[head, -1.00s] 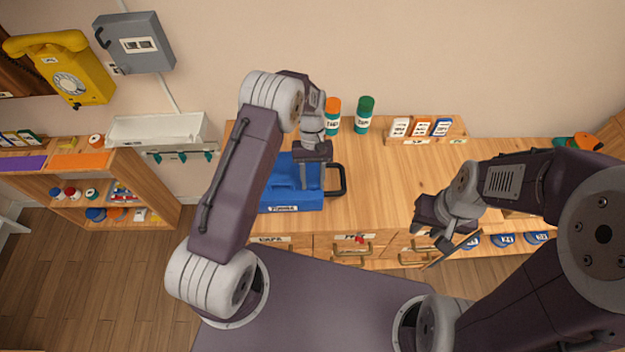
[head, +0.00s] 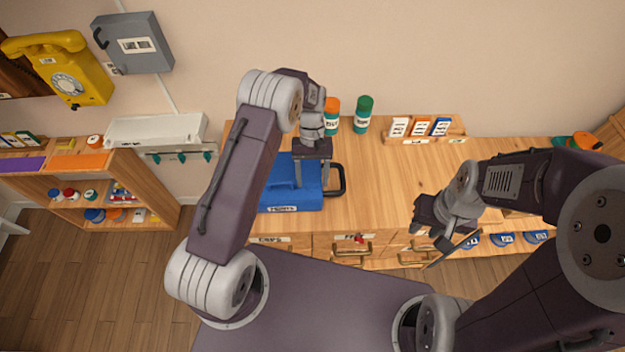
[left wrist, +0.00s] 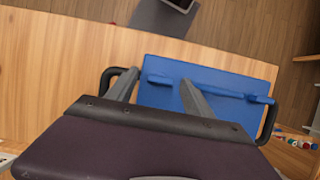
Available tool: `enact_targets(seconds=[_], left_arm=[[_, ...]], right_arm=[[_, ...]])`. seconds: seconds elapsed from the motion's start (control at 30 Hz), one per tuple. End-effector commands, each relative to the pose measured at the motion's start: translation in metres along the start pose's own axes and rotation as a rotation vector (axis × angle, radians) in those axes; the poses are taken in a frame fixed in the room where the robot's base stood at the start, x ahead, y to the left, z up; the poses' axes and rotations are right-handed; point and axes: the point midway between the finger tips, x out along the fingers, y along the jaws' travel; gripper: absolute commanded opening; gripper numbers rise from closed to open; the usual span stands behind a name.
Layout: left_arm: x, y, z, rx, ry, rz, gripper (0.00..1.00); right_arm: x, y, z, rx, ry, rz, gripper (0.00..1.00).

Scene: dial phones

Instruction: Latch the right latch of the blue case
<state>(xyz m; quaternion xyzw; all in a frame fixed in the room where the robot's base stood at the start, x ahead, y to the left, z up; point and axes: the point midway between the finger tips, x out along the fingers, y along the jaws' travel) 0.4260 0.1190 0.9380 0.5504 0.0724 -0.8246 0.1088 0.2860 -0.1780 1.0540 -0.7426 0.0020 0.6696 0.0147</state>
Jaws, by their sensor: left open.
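The blue case (head: 285,190) lies on the wooden worktop, with its black handle (head: 340,180) on the right side in the head view. My left gripper (head: 312,182) points down over the case's right part. In the left wrist view my left gripper (left wrist: 159,76) is open, its fingers on both sides of one latch-like piece; contact cannot be told. My right gripper (head: 447,240) hangs by the worktop's front edge; its jaws are unclear.
An orange-capped bottle (head: 331,115) and a green bottle (head: 364,114) stand behind the case. A card rack (head: 420,130) stands at the back. Drawers with handles (head: 352,248) line the front. The worktop (head: 385,185) right of the case is clear.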

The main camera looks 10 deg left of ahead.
Motion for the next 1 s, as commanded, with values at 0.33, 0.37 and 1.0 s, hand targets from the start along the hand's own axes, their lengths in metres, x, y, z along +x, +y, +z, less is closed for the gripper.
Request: enact_targets(seconds=[0.33, 0.37, 1.0], left_arm=[[-0.07, 0.001, -0.002, 0.0, 0.006, 0.001, 0.6], [-0.073, 0.001, -0.002, 0.0, 0.004, 0.0, 0.6], [-0.087, 0.0, -0.001, -0.001, 0.014, 0.005, 0.6]], right_arm=[[0.015, 0.0, 0.002, 0.0, 0.0, 0.0, 0.33], [0.015, 0.0, 0.002, 0.0, 0.0, 0.0, 0.33], [0.015, 0.0, 0.002, 0.0, 0.0, 0.0, 0.33]])
